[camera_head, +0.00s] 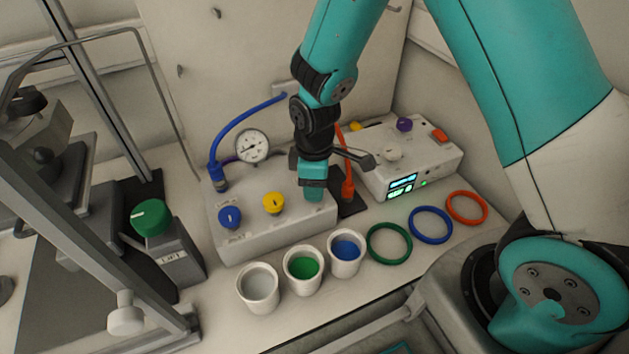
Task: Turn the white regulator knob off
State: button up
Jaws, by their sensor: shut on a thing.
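The white regulator box (275,225) stands in the middle with a blue knob (230,217) and a yellow knob (274,203) on its top. My gripper (312,192) points down over the right end of this row and is shut.
A second white box (430,163) with a whitish knob (388,153) and lit displays stands close on the right. Cups (257,291) and coloured rings (390,244) lie in front. A blue hose (236,131) arches behind.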

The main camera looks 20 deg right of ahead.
jog(key=n, duration=0.5)
jog(key=shift+n, duration=0.3)
jog(key=n, duration=0.5)
jog(key=shift+w, duration=0.1)
jog(key=shift+n, duration=0.4)
jog(key=o, duration=0.9)
jog(key=shift+o, duration=0.2)
jog(key=shift+r, duration=0.1)
notch_tip(320, 180, up, 17)
jog(key=b, duration=0.1)
jog(key=shift+r, duration=0.15)
